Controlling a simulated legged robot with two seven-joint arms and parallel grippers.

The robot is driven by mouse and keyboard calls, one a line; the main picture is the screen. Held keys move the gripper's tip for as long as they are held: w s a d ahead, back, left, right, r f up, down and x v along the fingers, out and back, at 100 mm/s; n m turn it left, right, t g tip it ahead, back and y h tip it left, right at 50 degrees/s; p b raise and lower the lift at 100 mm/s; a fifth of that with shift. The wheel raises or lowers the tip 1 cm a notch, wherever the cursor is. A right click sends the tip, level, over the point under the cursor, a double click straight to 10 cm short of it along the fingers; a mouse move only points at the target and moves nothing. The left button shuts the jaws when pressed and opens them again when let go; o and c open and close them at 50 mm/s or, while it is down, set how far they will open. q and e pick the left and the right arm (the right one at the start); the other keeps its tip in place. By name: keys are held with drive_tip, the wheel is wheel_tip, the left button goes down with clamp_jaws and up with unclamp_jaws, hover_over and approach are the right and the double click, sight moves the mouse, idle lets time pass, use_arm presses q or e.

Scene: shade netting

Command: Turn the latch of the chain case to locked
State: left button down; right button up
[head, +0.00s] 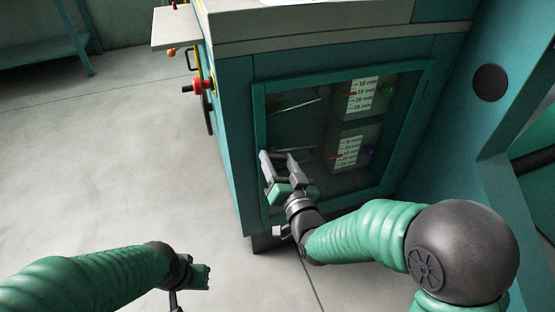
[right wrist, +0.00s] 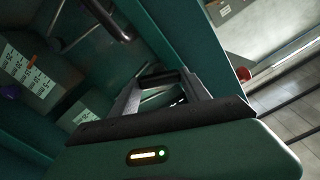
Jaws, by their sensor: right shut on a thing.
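The chain case (head: 345,140) is a teal cabinet front with a framed window, right of centre in the head view. My right gripper (head: 278,158) is at the left edge of the window frame, low down. In the right wrist view its fingers (right wrist: 160,88) close on a small dark piece (right wrist: 158,76), which looks like the latch. The fingers hide most of the latch in the head view, so I cannot tell its angle. My left gripper (head: 201,276) hangs over the floor at lower left, away from the case; its jaw opening is unclear.
Behind the window are two white scales (head: 362,95), a green knob (head: 389,91) and a purple knob (head: 369,152). A red knob (head: 203,86) sticks out on the cabinet's left side. A teal bench (head: 45,50) stands at the back left. The floor (head: 120,150) between is clear.

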drive_tip(key=m+p, duration=0.1)
drive_tip(key=m, duration=0.5)
drive_tip(key=shift+d+p, duration=0.15)
drive_tip(key=shift+p, duration=0.25)
drive_tip(key=m+p, duration=0.1)
drive_tip(key=m, duration=0.3)
drive_tip(key=shift+w+f+m+p, duration=0.1)
drive_tip(key=shift+m+p, duration=0.2)
drive_tip(key=shift+m, duration=0.1)
drive_tip(key=shift+f+m+p, duration=0.15)
drive_tip(key=shift+m+p, duration=0.3)
drive_tip(key=shift+m, duration=0.65)
drive_tip(key=shift+d+f, duration=0.1)
drive_tip(key=o, duration=1.4)
